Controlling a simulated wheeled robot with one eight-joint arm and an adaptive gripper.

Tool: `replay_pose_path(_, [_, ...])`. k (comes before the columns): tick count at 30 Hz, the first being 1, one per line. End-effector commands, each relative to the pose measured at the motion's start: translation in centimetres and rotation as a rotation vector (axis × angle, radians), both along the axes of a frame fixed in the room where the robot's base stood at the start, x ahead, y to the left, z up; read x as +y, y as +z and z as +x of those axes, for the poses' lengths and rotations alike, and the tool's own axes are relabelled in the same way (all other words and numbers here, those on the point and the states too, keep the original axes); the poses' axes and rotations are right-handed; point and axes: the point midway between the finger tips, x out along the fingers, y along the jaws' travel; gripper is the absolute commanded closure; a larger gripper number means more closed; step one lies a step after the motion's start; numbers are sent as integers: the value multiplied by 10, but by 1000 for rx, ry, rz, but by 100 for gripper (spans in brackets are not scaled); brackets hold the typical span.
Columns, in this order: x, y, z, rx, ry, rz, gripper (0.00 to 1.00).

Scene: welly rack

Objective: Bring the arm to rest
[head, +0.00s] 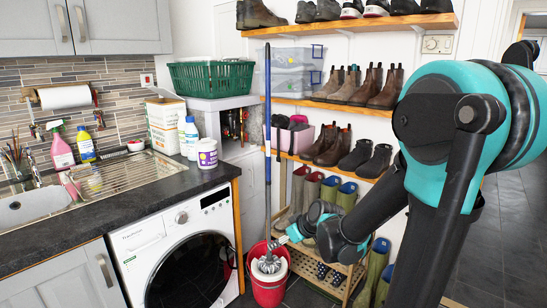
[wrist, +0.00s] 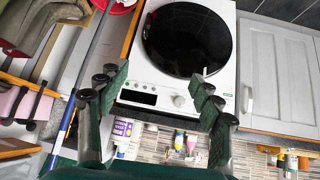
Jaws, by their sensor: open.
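My gripper (wrist: 158,80) shows in the wrist view with its two dark fingers spread wide apart. Nothing is between the fingers. Beyond them in that view is the white washing machine (wrist: 175,98), which appears upside down. In the head view my teal and black arm comes in from the right. It reaches down and left in front of the shoe rack, with its end near the red bucket (head: 268,291). The finger state is too small to read there.
The washing machine (head: 178,262) stands under the dark counter (head: 120,205) on the left. A blue-handled mop (head: 267,130) rises by the bucket. Wooden shelves (head: 345,107) hold several boots and shoes, with wellies below. Dark floor (head: 505,230) is clear at the right.

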Motion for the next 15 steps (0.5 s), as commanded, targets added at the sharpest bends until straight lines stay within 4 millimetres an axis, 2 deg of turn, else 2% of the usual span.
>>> replay_pose_path(1, [-20, -4, -18, 49, -65, -11, 34])
replay_pose_path(3, [-46, -12, -42, 118, -167, -25, 34])
replay_pose_path(9, [-113, -35, -112, 284, -474, -66, 34])
replay_pose_path(12, [-137, -44, -138, 334, -599, -80, 34])
replay_pose_path(15, [-152, -49, -155, 364, -685, -89, 34])
